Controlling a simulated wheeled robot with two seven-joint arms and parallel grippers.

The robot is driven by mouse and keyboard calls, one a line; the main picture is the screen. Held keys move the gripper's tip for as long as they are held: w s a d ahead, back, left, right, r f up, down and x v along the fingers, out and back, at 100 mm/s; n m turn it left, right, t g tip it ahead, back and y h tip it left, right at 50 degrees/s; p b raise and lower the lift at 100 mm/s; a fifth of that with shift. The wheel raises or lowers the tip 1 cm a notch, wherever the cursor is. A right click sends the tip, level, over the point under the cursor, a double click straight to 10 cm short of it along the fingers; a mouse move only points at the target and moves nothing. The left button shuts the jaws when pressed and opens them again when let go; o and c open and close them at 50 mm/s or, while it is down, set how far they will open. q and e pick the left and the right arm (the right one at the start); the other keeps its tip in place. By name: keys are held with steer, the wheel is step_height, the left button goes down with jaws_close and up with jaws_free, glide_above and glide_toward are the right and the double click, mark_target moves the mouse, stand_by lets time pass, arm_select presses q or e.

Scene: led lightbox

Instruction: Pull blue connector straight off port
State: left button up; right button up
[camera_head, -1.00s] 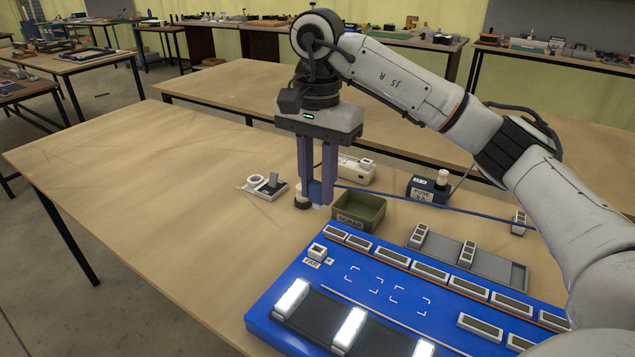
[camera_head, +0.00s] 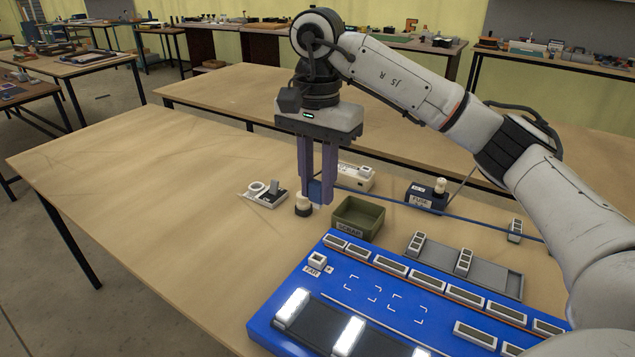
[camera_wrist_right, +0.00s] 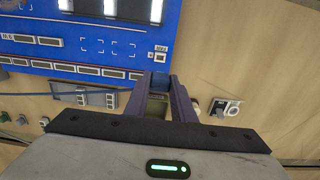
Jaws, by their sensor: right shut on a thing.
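My right gripper (camera_head: 316,197) points straight down, its two purple fingers shut on the blue connector (camera_head: 315,189). The connector also shows between the fingertips in the right wrist view (camera_wrist_right: 160,82). A pale bit shows just under it in the head view; I cannot tell whether it is its tip or something behind. A blue cable (camera_head: 440,208) runs right from near the fingers. A small white port block (camera_head: 317,261) beside a FAR label sits on the blue board (camera_head: 262,322), nearer than the gripper and apart from the connector. My left gripper is not in view.
An olive SCRAP bin (camera_head: 358,220) stands just right of the fingers. A black base with a cream top (camera_head: 303,205) is close on the left. A FUSE box (camera_head: 427,196) and a grey tray (camera_head: 485,277) are to the right. The left tabletop is clear.

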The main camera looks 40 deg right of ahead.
mark_target(317, 183)
steer(key=shift+r+p, duration=1.55)
steer(key=shift+r, duration=0.3)
steer(key=shift+f, duration=0.1)
